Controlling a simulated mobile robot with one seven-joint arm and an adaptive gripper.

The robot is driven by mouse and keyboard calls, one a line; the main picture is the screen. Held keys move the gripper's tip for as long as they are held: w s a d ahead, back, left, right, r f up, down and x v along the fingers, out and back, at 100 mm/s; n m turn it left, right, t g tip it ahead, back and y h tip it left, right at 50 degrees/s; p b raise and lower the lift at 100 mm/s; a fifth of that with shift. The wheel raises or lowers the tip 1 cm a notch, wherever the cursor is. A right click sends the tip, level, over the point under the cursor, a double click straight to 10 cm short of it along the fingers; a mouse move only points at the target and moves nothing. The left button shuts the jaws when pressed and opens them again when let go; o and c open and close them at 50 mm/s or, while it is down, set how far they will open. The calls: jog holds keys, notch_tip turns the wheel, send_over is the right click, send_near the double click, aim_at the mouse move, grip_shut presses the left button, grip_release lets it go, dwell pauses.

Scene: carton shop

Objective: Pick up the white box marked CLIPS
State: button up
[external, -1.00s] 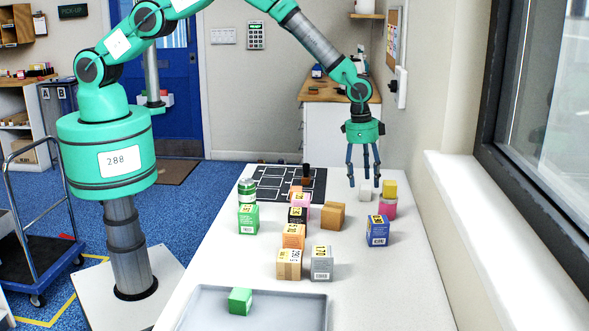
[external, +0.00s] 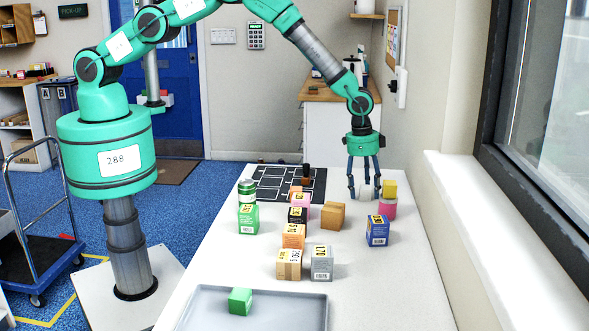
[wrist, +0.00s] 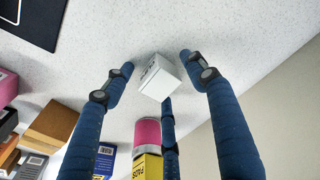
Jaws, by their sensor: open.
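A small white box (wrist: 158,78) lies on the table in the wrist view, with dark print on one face that is too small to read. It also shows in the external view (external: 365,193), partly hidden by my fingers. My gripper (wrist: 155,80) is open, with blue fingers spread around the white box. One finger is on its left, one on its right and one on its near side. In the external view my gripper (external: 364,194) is low over the table. I cannot tell whether any finger touches the box.
A pink can (external: 388,208) with a yellow box (external: 390,188) stands close on the right. A blue box (external: 377,231) and a brown box (external: 333,215) are nearer the camera. Several boxes form a row to the left. A grey tray (external: 300,305) is at the front.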

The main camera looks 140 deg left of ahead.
aim_at(367, 187)
jog(key=shift+c, duration=0.5)
jog(key=c, duration=1.1)
jog(key=shift+r, duration=0.15)
jog(key=shift+r, duration=1.35)
jog(key=shift+s+r, duration=0.1)
jog(key=shift+r, duration=0.25)
jog(key=s+d, duration=0.3)
jog(key=s, duration=0.1)
jog(key=s+d+r, duration=0.1)
jog(key=s+d, duration=0.6)
jog(key=s, duration=0.1)
jog(key=shift+d+r+b, duration=0.15)
jog(key=shift+d+b, duration=0.05)
jog(key=shift+b, duration=0.2)
